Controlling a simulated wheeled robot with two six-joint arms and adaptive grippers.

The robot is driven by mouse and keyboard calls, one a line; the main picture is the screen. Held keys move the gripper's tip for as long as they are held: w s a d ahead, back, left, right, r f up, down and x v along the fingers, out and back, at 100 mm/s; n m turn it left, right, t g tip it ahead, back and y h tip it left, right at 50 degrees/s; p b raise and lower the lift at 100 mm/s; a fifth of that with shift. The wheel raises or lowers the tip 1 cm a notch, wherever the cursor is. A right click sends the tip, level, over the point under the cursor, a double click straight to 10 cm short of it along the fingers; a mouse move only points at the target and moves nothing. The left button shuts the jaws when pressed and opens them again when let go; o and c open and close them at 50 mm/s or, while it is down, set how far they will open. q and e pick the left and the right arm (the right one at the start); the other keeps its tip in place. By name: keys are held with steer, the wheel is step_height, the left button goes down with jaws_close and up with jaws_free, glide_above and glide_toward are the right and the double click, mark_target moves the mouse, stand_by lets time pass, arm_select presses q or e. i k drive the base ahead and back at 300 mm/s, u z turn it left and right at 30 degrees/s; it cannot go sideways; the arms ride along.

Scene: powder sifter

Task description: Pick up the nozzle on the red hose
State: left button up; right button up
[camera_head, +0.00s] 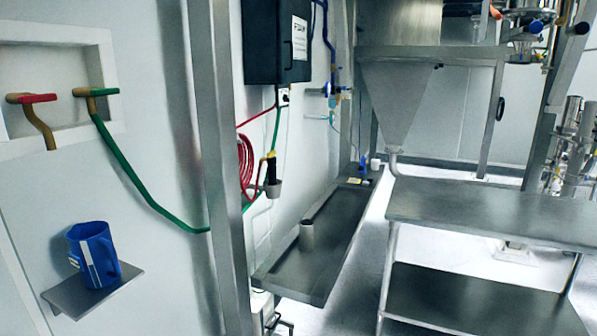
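A black nozzle (271,172) with a yellow part at its top hangs upright at the wall. Its lower end is at a grey cup-like piece (273,190); I cannot tell whether it sits inside it. The red hose (245,165) hangs coiled just left of the nozzle, partly hidden behind a steel post. Where the hose joins the nozzle is too small to tell. Neither of my grippers is in view.
A steel post (217,150) stands left of the hose. A long steel tray (330,225) holding a metal cup (307,236) lies right of the nozzle. A steel table (490,212) stands further right. A blue jug (93,255) sits on a wall shelf at left.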

mark_target(271, 162)
steer(key=z, duration=0.85)
steer(key=i, duration=0.85)
steer(key=z, duration=0.95)
steer(key=i, duration=1.15)
steer(key=u, duration=0.5)
steer(key=i, duration=0.9)
steer(key=u, duration=0.75)
